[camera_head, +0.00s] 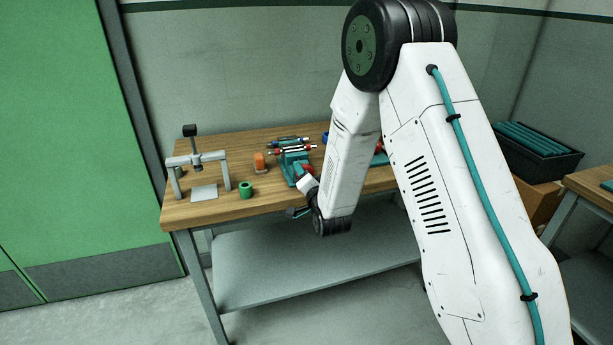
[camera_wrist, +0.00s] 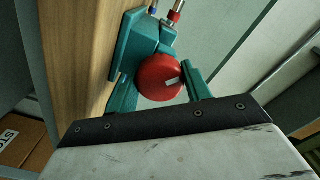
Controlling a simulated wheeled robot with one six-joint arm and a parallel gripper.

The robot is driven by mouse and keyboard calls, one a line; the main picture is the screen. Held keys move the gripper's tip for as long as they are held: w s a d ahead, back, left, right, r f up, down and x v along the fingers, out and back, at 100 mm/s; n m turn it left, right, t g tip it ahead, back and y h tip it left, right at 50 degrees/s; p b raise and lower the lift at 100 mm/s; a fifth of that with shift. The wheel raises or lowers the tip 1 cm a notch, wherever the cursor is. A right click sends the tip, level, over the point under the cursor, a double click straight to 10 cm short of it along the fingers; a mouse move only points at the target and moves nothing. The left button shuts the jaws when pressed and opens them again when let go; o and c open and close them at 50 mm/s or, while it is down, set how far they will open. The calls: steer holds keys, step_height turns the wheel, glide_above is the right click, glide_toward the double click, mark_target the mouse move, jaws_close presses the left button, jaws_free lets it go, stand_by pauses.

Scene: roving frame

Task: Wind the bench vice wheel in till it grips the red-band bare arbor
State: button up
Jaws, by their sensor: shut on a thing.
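The teal bench vice (camera_head: 289,165) stands at the front edge of the wooden bench. Its round red wheel (camera_wrist: 158,76) faces my wrist camera, with a pale mark on its right side. My gripper (camera_wrist: 160,88) is shut on the wheel, with a teal finger on each side; in the head view my gripper (camera_head: 304,178) is small and partly hidden by my arm. The red-band arbor (camera_head: 297,150) lies across the top of the vice; its red-banded end (camera_wrist: 176,14) also shows in the wrist view. Whether the jaws touch it, I cannot tell.
A blue-banded arbor (camera_head: 290,140) lies behind the red one. To the left are an orange piece (camera_head: 259,161), a green ring (camera_head: 245,190) and a small grey press frame (camera_head: 198,161). A dark crate (camera_head: 540,155) of teal rods is at right. My arm hides part of the bench.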

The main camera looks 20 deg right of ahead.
steer(key=shift+m, duration=1.2)
steer(key=o, duration=1)
steer(key=shift+s, duration=0.15)
steer(key=s, duration=0.7)
steer(key=shift+s, duration=0.3)
